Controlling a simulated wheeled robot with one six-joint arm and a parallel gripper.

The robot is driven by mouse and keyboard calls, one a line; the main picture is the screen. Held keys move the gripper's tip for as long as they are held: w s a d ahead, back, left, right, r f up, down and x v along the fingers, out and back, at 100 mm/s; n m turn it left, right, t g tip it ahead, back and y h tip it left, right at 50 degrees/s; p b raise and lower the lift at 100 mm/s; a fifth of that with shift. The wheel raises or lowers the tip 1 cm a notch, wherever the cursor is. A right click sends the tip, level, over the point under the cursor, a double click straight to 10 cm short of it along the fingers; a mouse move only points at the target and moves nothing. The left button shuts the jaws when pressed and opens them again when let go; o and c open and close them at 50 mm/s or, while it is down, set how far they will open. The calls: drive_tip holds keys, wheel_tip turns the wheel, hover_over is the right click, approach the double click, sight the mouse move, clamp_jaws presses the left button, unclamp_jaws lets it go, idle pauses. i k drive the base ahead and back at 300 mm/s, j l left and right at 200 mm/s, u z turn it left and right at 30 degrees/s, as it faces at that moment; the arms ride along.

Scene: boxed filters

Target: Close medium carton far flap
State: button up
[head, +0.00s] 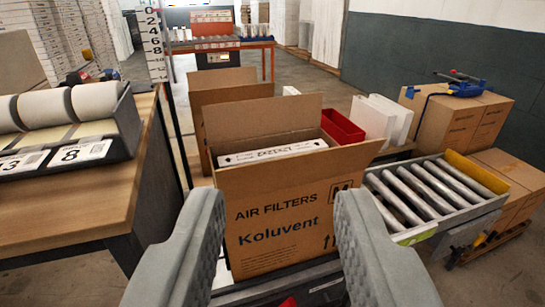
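The medium carton (285,215), printed "AIR FILTERS Koluvent" with an M, stands upright in the middle of the head view. Its far flap (262,118) stands up at the back edge. A white boxed filter (272,153) with black print shows in its opening. The near side's top edge runs wide and slants up to the right; I cannot tell whether a near flap hangs there. My gripper (275,225) is open, its two grey fingers apart in front of the carton's near face. Nothing is between the fingers except the view of the carton behind them.
Another open carton (222,85) stands behind. A red bin (342,127) and white boxes (375,118) are at the right rear. A roller conveyor (425,190) lies right. A wooden bench (75,195) with label rolls (95,101) stands left. Closed cartons (460,118) are far right.

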sight(233, 121)
drive_tip(key=j, duration=0.9)
drive_tip(key=j+u, duration=0.15)
drive_tip(key=j, duration=0.75)
drive_tip(key=i, duration=0.05)
